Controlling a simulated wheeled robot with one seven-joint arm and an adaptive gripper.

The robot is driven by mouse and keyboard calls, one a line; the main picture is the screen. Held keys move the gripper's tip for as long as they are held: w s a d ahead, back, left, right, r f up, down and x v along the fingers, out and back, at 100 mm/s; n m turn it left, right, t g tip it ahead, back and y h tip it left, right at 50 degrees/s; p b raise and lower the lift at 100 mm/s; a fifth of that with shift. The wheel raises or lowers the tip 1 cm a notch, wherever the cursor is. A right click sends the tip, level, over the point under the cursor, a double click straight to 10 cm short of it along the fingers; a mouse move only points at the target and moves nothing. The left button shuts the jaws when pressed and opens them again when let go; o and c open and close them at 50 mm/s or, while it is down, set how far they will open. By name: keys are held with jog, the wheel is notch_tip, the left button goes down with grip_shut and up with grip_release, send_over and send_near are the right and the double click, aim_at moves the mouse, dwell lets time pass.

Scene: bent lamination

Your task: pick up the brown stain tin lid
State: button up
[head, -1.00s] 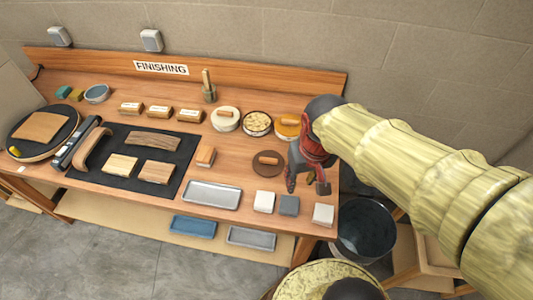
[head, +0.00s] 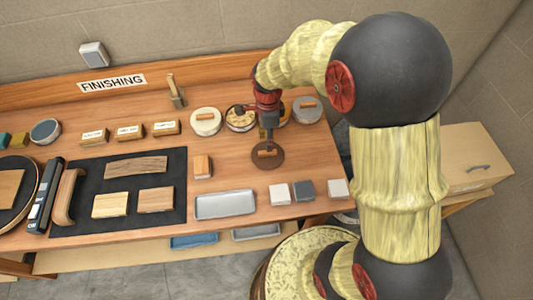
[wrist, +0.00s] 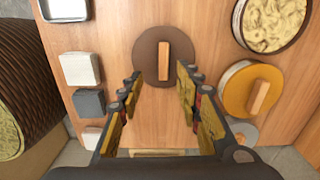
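The brown stain tin lid (head: 267,156) is a flat dark brown disc with a light wooden bar handle.
Behind are a white lidded tin (head: 205,122), an open tin of pale contents (head: 240,119) and a grey-lidded tin (head: 307,110). The orange-yellow lid (wrist: 252,90) is right in the wrist view. A metal tray (head: 225,204) and small blocks (head: 304,190) lie in front.

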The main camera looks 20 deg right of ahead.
aim_at(268, 154)
jog(key=shift+f+m, duration=0.25)
jog(key=shift+m, duration=0.05)
jog(key=f, duration=0.2)
jog(key=f+b, duration=0.1)
jog(key=f, duration=0.4)
jog(key=shift+w+d+f+b, duration=0.1)
jog(key=shift+w+f+b, duration=0.05)
jog(key=shift+w+b, duration=0.15)
jog(key=shift+c, duration=0.8)
jog(key=c, duration=0.7)
grip_shut()
